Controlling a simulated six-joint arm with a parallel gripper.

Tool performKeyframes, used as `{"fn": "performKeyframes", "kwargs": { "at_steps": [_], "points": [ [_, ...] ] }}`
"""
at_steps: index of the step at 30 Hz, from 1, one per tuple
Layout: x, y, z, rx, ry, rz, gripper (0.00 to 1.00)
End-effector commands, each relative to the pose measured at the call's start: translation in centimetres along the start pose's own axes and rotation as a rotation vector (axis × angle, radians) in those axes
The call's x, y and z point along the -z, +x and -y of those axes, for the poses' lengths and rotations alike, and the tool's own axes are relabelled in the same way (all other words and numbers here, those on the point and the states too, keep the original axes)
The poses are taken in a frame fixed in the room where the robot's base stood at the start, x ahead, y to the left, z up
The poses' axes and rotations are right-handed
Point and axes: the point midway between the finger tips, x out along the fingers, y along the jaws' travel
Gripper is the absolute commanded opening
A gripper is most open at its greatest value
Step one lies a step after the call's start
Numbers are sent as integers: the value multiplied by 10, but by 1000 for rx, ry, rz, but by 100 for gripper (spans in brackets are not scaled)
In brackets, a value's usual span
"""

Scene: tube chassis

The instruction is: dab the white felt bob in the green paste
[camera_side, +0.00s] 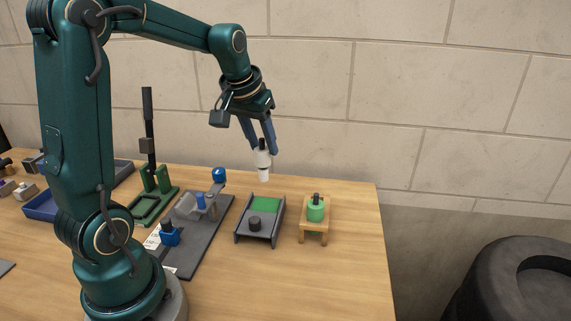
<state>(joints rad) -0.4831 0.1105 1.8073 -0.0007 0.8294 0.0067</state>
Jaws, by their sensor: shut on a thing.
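My gripper (263,140) is shut on the dark top of a white felt bob (263,168). It holds the bob upright in the air, above and behind a low dark tray. The green paste (266,205) lies as a flat patch in the far part of that tray (240,236). The bob appears apart from the paste, with a gap below it.
A dark knob (255,223) sits in the tray's near part. A wooden stand (314,227) with a green jar (316,210) is to the right. A grey fixture plate (196,262) with blue parts and a green press (154,195) are to the left. The table's right end is clear.

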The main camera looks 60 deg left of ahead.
Motion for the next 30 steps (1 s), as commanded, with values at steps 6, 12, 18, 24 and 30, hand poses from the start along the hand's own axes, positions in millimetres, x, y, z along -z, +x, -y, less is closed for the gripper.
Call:
{"fn": "performKeyframes", "kwargs": {
  "at_steps": [6, 12, 18, 24, 30],
  "points": [
    [-8, 11, -2, -2, 6, 2, 0],
    [-16, 31, -2, -2, 6, 5, 0],
    [-22, 46, -2, -2, 6, 3, 0],
    [-25, 53, -2, -2, 6, 0, 0],
    [-25, 54, -2, -2, 6, -1, 0]
  ]
}}
